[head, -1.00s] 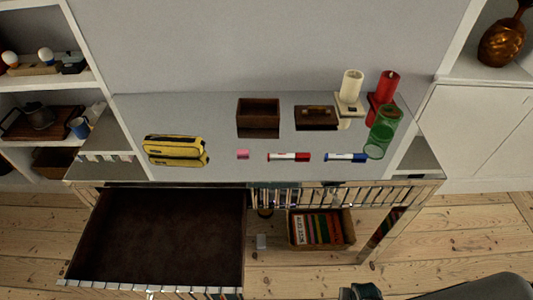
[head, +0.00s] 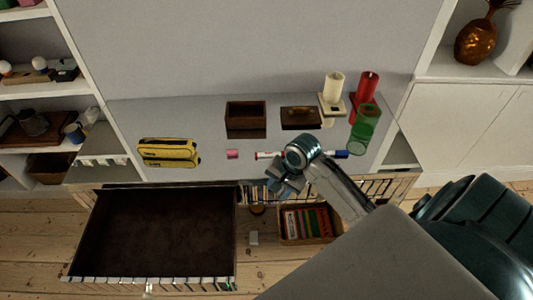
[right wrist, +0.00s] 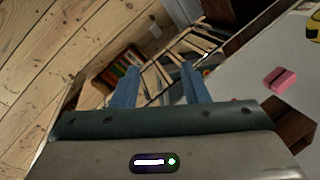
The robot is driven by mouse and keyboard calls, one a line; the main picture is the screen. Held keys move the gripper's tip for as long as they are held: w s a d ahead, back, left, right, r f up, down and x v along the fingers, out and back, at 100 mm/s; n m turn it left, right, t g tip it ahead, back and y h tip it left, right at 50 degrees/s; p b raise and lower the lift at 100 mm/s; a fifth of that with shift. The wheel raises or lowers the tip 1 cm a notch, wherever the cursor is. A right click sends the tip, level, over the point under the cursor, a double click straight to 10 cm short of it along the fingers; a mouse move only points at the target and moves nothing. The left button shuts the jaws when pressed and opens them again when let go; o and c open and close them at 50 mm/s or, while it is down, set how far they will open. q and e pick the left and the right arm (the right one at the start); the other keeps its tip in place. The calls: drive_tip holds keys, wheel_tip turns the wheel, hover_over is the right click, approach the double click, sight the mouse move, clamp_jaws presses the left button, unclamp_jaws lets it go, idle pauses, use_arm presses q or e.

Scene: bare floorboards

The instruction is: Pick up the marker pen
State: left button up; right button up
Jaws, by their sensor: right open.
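Two marker pens lie flat on the grey desk top (head: 205,115). The white and red marker (head: 264,155) is partly covered by my right arm in the head view. The blue marker (head: 341,154) shows only its right end beside the arm. My right gripper (head: 284,190) is empty, in front of the desk's front edge in that view. In the right wrist view its two blue fingers (right wrist: 158,80) stand apart, pointing at the desk's slatted front and the floor. I cannot make out a marker there. My left gripper is in neither view.
A pink eraser (head: 232,154) and a yellow pencil case (head: 168,152) lie left of the markers. Behind are a wooden box (head: 246,120), candles (head: 334,86) and a green glass (head: 365,128). An open drawer (head: 160,235) juts out at the left; a book crate (head: 308,222) is below.

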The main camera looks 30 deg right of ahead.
drive_tip(key=w+d+r+m, duration=0.1)
drive_tip(key=w, duration=0.1)
drive_tip(key=w+d+r+m, duration=0.1)
drive_tip(key=m, duration=0.1)
drive_tip(key=w+d+r+m, duration=0.1)
drive_tip(key=w+r, duration=0.1)
drive_tip(key=shift+w+d+m+y, duration=0.15)
drive_tip(key=shift+w+m+y, duration=0.15)
drive_tip(key=shift+y, duration=0.1)
drive_tip(key=w+d+r+m+y, duration=0.1)
drive_tip(key=w+d+r+m, duration=0.4)
drive_tip(key=w+r+m, duration=0.15)
approach(265, 153)
drive_tip(key=x, duration=0.2)
drive_tip(key=shift+w+f+m, duration=0.25)
drive_tip(key=shift+w+f, duration=0.05)
drive_tip(key=shift+w, duration=0.1)
drive_tip(key=x, duration=0.1)
drive_tip(key=p+x, duration=0.1)
drive_tip(key=x, duration=0.3)
drive_tip(key=shift+s+a+p, duration=0.1)
drive_tip(key=shift+s+p, duration=0.15)
drive_tip(key=shift+p, duration=0.05)
drive_tip(key=shift+f, duration=0.3)
drive_tip(key=shift+p, duration=0.45)
drive_tip(key=shift+f, duration=0.1)
clamp_jaws()
